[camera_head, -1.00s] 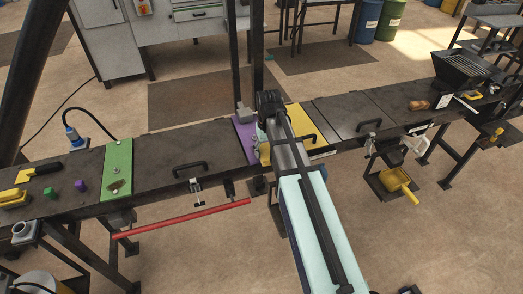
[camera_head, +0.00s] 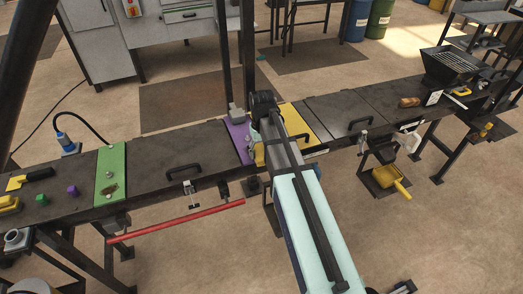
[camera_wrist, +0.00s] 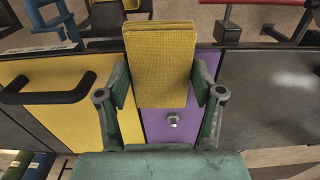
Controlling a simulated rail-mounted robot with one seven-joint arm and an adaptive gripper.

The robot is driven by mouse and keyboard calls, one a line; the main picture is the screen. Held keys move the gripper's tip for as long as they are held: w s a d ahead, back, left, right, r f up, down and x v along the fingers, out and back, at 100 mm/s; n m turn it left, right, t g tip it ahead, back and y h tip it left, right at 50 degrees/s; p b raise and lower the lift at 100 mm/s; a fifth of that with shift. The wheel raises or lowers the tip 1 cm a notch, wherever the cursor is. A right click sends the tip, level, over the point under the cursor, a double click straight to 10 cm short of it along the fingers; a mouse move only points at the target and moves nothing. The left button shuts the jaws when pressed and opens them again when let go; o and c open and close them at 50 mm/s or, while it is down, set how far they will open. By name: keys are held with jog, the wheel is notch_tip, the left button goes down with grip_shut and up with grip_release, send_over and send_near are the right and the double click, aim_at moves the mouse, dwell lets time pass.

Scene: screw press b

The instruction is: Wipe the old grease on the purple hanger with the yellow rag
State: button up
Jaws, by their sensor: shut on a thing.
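The purple hanger (camera_head: 237,139) is a purple panel on the dark bench, beside a yellow panel (camera_head: 299,122). My arm partly covers it. In the wrist view, the purple hanger (camera_wrist: 158,127) shows below the rag, with a metal bolt on it. My gripper (camera_wrist: 161,90) is shut on the yellow rag (camera_wrist: 162,58), a folded block between its two green fingers. The rag is over the purple hanger and hides part of it; I cannot tell whether they touch. It shows partly beside my arm in the head view (camera_head: 259,153). I cannot make out grease on the visible purple surface.
A green panel (camera_head: 111,166) with a brown smear lies at the left of the bench. Black handles (camera_head: 178,171) stand up from the dark panels. A red bar (camera_head: 180,221) hangs in front. A dark upright post (camera_head: 249,50) rises behind the purple hanger.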

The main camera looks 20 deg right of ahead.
aim_at(252, 161)
jog(key=shift+f+b, duration=0.3)
jog(key=shift+f, duration=0.25)
dwell(0.4)
jog(key=shift+s+a+f, duration=0.1)
jog(key=shift+s+a, duration=0.05)
jog(key=shift+a, duration=0.75)
jog(key=shift+s+a+f, duration=0.1)
jog(key=shift+a, duration=0.75)
jog(key=shift+r+p, duration=0.15)
jog(key=shift+p, duration=0.15)
jog(key=shift+a+r+p, duration=0.1)
jog(key=shift+r+p, duration=0.4)
jog(key=shift+r, duration=0.15)
jog(key=shift+w, duration=0.1)
